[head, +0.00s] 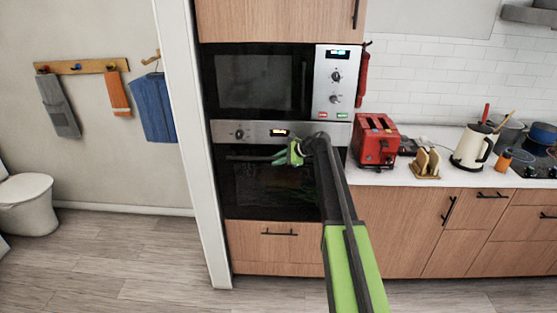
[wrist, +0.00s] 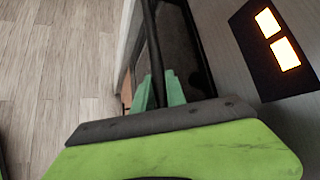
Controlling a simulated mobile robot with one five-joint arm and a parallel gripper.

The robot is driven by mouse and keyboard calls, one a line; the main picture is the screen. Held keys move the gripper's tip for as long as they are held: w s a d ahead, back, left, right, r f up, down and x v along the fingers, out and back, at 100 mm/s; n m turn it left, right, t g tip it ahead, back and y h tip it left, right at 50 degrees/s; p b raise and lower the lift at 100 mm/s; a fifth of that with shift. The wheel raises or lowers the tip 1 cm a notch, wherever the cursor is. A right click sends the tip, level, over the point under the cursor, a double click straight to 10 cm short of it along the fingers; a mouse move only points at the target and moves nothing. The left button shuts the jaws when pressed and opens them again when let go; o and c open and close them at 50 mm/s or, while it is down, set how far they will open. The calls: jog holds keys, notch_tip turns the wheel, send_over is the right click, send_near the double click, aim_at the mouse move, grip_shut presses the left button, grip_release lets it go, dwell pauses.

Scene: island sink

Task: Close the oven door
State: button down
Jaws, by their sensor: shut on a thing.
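The oven (head: 265,185) is built into a wooden cabinet below a microwave. Its dark glass door stands upright and looks flush or nearly flush with the front; I cannot tell if a small gap is left. The door handle (head: 240,157) is a dark horizontal bar near the door's top. My gripper (head: 280,157) is at this handle, its green fingers pointing left. In the wrist view the fingers (wrist: 160,93) are shut on the dark handle bar (wrist: 153,45), with the door glass (wrist: 183,50) beside it. My arm hides the door's right part.
The oven's control panel (head: 255,133) with a lit display is just above the door. A drawer (head: 275,240) is below. A white wall edge (head: 190,150) borders the left; the floor in front is clear.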

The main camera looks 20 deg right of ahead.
jog(key=shift+w+r, duration=0.2)
jog(key=shift+w, duration=0.1)
jog(key=c, duration=1.4)
grip_release()
jog(key=shift+d, duration=0.1)
jog(key=shift+o, duration=0.2)
jog(key=shift+f, duration=0.1)
jog(key=shift+d, duration=0.1)
jog(key=p+v, duration=1)
jog(key=v, duration=0.7)
jog(key=shift+s, duration=0.4)
